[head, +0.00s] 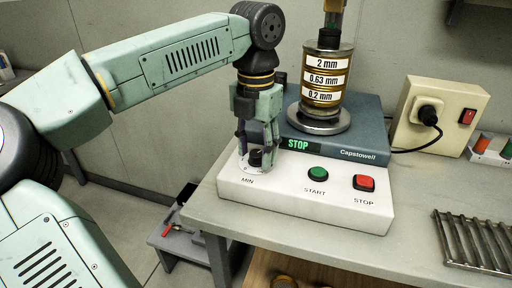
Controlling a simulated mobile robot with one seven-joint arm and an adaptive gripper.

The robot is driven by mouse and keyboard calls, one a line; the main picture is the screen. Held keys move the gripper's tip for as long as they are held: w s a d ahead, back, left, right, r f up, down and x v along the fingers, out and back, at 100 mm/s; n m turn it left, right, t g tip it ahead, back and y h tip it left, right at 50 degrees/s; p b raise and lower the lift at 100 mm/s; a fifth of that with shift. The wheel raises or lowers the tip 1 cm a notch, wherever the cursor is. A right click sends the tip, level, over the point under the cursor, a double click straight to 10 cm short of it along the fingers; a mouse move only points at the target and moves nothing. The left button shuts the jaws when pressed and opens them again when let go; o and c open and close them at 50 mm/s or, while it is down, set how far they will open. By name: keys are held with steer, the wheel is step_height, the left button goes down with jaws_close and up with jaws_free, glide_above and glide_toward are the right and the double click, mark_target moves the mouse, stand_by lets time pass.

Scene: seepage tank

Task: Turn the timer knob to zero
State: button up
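The timer knob (256,158) is a small black knob on a pale round dial at the left end of the white control panel (300,193), above the printed word MIN. My gripper (256,153) points down over it, with its dark fingers spread on either side of the knob. I cannot tell whether the fingers touch the knob. The knob's pointer and most of the dial scale are hidden or too small to read. A green STOP display (298,144) is lit behind the panel.
A green START button (317,174) and a red STOP button (363,183) are right of the knob. A brass sieve stack (324,78) stands on the blue-grey Capstowell machine (365,137). A socket box (440,113) and a metal rack (470,240) are further right.

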mark_target(256, 154)
stand_by(0.3)
step_height(256, 154, up, 12)
stand_by(0.4)
